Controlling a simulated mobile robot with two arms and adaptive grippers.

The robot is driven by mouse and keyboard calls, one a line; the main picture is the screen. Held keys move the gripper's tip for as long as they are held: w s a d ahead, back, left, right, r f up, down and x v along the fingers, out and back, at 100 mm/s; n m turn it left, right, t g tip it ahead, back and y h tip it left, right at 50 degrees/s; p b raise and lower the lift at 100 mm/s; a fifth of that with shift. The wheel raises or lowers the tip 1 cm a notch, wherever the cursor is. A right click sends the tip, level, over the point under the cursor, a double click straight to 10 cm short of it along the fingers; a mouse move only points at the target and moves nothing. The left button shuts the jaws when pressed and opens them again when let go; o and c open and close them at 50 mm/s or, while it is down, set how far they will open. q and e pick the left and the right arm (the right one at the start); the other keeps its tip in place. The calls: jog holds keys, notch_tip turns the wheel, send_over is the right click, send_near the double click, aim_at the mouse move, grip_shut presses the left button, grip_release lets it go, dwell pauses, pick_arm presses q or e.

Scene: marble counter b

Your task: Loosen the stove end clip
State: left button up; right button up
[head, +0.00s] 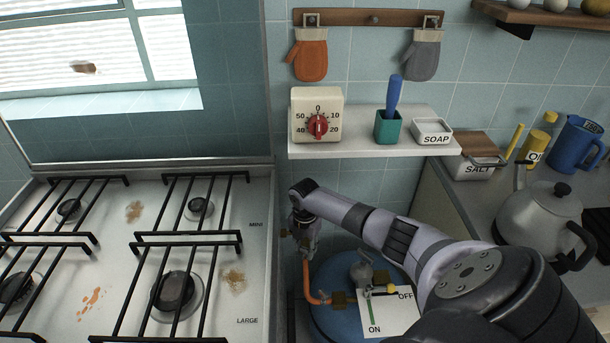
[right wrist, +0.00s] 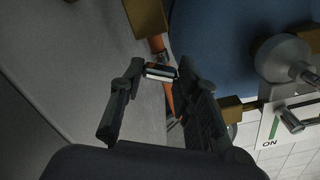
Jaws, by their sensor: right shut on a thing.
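My right gripper (head: 304,238) reaches down into the gap between the stove and the blue gas cylinder (head: 335,325). In the right wrist view its two fingers (right wrist: 161,76) are closed on a small metal clip (right wrist: 161,72), which sits on the orange hose (right wrist: 168,98) just below a brass fitting (right wrist: 149,18). In the head view the gripper hides the clip. The orange hose (head: 308,288) bends from under the gripper to a brass fitting (head: 339,298) at the cylinder. My left gripper is not in view.
The stove (head: 140,265) with black grates stands left of the gap. The cylinder's valve has an ON/OFF plate (head: 395,318) with a yellow-tipped lever. Above, a shelf (head: 360,146) holds a timer (head: 317,115). A kettle (head: 540,222) stands on the right counter.

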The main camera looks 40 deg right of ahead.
aim_at(305, 249)
jog(key=shift+n, duration=0.4)
jog(key=o, duration=1.2)
jog(key=shift+c, duration=0.2)
jog(key=shift+r, duration=0.15)
notch_tip(305, 249, up, 7)
jog(key=shift+r, duration=0.15)
jog(key=shift+s, duration=0.1)
